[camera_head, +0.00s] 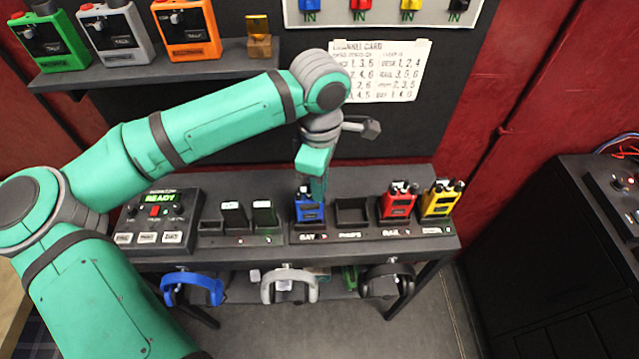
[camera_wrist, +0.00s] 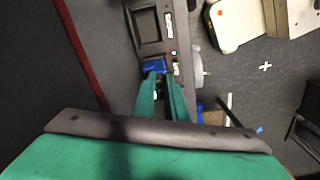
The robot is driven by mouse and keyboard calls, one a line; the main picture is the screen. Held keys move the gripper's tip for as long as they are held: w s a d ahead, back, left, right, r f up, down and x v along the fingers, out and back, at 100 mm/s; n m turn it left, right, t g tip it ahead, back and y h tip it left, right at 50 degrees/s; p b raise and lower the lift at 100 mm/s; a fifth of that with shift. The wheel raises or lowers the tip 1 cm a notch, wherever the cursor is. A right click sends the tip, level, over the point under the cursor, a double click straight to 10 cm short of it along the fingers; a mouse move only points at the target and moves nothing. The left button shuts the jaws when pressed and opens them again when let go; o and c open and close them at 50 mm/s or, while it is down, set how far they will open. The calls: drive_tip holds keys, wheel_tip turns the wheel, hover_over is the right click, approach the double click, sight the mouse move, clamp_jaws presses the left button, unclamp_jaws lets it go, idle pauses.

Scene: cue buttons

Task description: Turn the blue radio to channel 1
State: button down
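The blue radio (camera_head: 309,210) stands upright in a slot of the dark desk rack, above a label that looks like "BAY". My gripper (camera_head: 314,195) points down at its top and hides part of its knobs. In the wrist view the two green fingers (camera_wrist: 161,80) reach the blue radio (camera_wrist: 154,66), with a narrow gap between them. Whether they touch or grip a knob I cannot tell. The channel card (camera_head: 380,72) hangs on the wall behind, with rows of numbers; my arm covers part of its left side.
A red radio (camera_head: 398,202) and a yellow radio (camera_head: 441,199) stand to the right, past an empty slot (camera_head: 351,212). A console (camera_head: 157,220) reading "READY" is at left. Headsets (camera_head: 289,286) hang below the front edge. Green, grey and orange radios sit on the upper shelf (camera_head: 150,65).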

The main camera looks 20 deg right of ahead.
drive_tip(key=shift+n, duration=0.5)
idle(0.6)
drive_tip(key=n, duration=0.2)
drive_tip(key=shift+n, duration=2.2)
drive_tip(key=c, duration=1.8)
unclamp_jaws()
drive_tip(key=shift+o, duration=0.2)
wheel_tip(320, 180, up, 11)
